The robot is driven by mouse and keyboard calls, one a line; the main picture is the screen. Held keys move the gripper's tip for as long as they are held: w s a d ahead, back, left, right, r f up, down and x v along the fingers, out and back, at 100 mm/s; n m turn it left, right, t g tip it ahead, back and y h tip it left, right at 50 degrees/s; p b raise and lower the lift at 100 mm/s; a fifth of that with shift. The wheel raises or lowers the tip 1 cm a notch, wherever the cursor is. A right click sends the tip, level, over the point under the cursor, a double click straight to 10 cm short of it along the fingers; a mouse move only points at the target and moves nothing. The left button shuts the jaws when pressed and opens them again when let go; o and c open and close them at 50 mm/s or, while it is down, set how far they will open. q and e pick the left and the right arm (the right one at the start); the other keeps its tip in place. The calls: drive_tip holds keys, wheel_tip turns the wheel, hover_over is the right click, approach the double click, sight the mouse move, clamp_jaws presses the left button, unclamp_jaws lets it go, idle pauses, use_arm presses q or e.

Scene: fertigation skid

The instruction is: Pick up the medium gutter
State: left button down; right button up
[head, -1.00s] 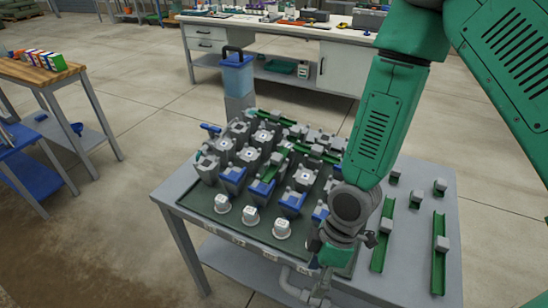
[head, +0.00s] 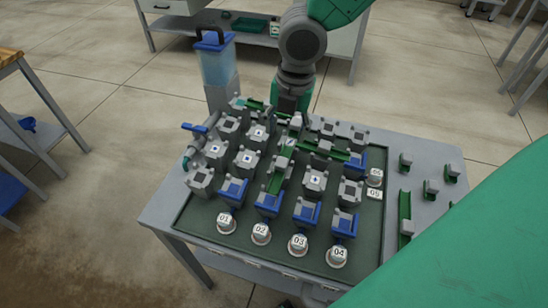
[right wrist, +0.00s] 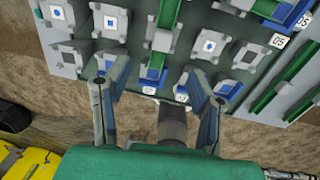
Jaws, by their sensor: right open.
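Several green gutters with grey blocks show; which is the medium one I cannot tell for sure. A third green gutter (head: 325,150) runs sideways there. My left gripper is out of view.
The grey table (head: 160,208) carries a dark tray crowded with holders and numbered white caps (head: 298,243). A blue container (head: 215,62) stands behind the tray. Short gutter pieces (head: 430,188) lie to the right. A white workbench (head: 345,62) is behind.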

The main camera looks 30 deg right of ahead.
sight(282, 161)
drive_tip(key=f, duration=0.2)
drive_tip(key=f+b, duration=0.1)
drive_tip(key=f, duration=0.4)
drive_tip(key=shift+w+a+f, duration=0.15)
drive_tip(key=shift+a+f, duration=0.1)
drive_tip(key=f, duration=0.2)
drive_tip(key=f+b, duration=0.1)
drive_tip(key=f, duration=0.1)
drive_tip(key=shift+w+d+f, duration=0.1)
drive_tip(key=shift+w+f, duration=0.1)
drive_tip(key=shift+f, duration=0.2)
drive_tip(key=shift+s, duration=0.1)
drive_tip(key=shift+r, duration=0.1)
drive_tip(key=c, duration=0.3)
clamp_jaws()
